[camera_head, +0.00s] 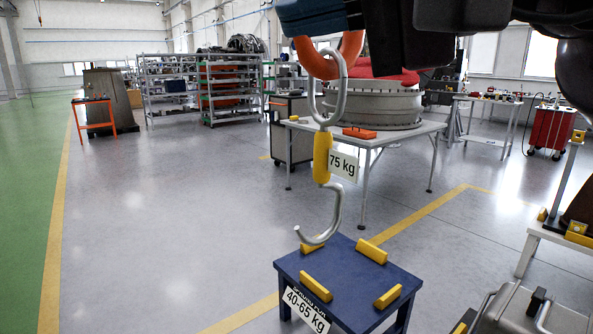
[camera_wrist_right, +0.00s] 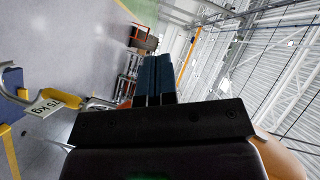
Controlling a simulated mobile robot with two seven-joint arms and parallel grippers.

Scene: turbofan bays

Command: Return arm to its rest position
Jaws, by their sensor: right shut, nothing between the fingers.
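My right gripper (camera_head: 305,16) is at the top of the head view. Its blue fingers are shut and empty; they also show side by side in the right wrist view (camera_wrist_right: 154,75). Just below and behind them hangs a steel S-hook (camera_head: 338,95) with a yellow sleeve and a "75 kg" tag (camera_head: 343,165). Its upper curve meets an orange loop (camera_head: 352,52), partly hidden by my gripper. The hook shows at the left of the wrist view (camera_wrist_right: 68,98). I cannot tell whether the fingers touch the loop. My left gripper is not in view.
A blue stand (camera_head: 345,272) with yellow blocks and a "40-65 kg" label is below the hook. A grey table (camera_head: 385,140) holds a round metal casing (camera_head: 365,105) behind it. A bench (camera_head: 560,240) and a case are at the right. The floor at left is clear.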

